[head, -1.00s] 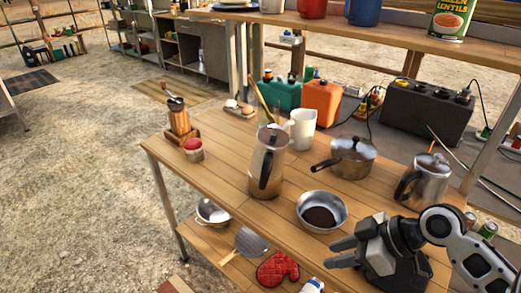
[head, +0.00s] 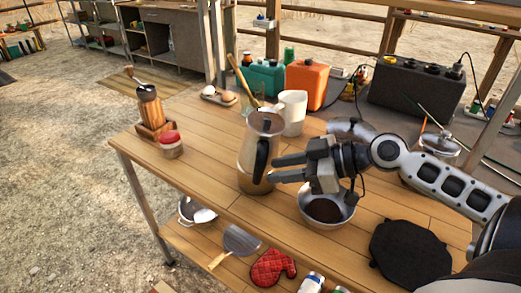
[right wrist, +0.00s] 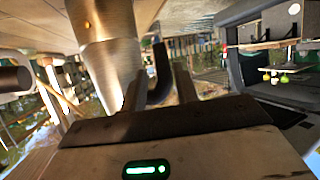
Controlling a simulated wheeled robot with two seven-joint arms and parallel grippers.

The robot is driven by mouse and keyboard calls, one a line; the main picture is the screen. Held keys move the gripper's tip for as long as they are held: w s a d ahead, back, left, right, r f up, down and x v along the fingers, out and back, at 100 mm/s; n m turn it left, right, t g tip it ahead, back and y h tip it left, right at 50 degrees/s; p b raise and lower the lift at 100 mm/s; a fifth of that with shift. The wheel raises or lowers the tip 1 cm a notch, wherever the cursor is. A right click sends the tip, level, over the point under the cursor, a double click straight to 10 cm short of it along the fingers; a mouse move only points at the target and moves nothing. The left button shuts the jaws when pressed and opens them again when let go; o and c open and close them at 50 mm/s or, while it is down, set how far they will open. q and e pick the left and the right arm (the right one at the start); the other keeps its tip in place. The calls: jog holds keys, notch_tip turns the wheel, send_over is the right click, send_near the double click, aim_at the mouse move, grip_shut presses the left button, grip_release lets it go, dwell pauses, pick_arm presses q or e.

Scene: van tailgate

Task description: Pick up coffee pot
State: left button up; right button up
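The coffee pot (head: 250,150), a tall metal pot with a black handle, stands upright on the wooden table. My right gripper (head: 273,169) is open, with its fingertips close beside the handle on the pot's right side. In the right wrist view, the pot's metal body (right wrist: 112,65) is at upper left, and the black handle (right wrist: 161,70) shows between the two open fingers (right wrist: 158,92). I cannot tell whether a finger touches it. My left gripper is not in view.
A metal bowl with dark contents (head: 328,215) is under my right gripper. A white jug (head: 293,112) stands behind the pot. A saucepan (head: 350,128) and another metal pot (head: 440,143) are partly hidden by my arm. A flat black round thing (head: 410,257) lies in front.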

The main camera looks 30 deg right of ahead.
aim_at(257, 176)
jog(key=shift+f+p+x, duration=0.15)
jog(key=shift+p+x, duration=0.05)
jog(key=shift+x, duration=1.3)
jog(key=shift+f+p+x, duration=0.15)
jog(key=shift+x, duration=1.35)
jog(key=shift+s, duration=0.2)
grip_shut()
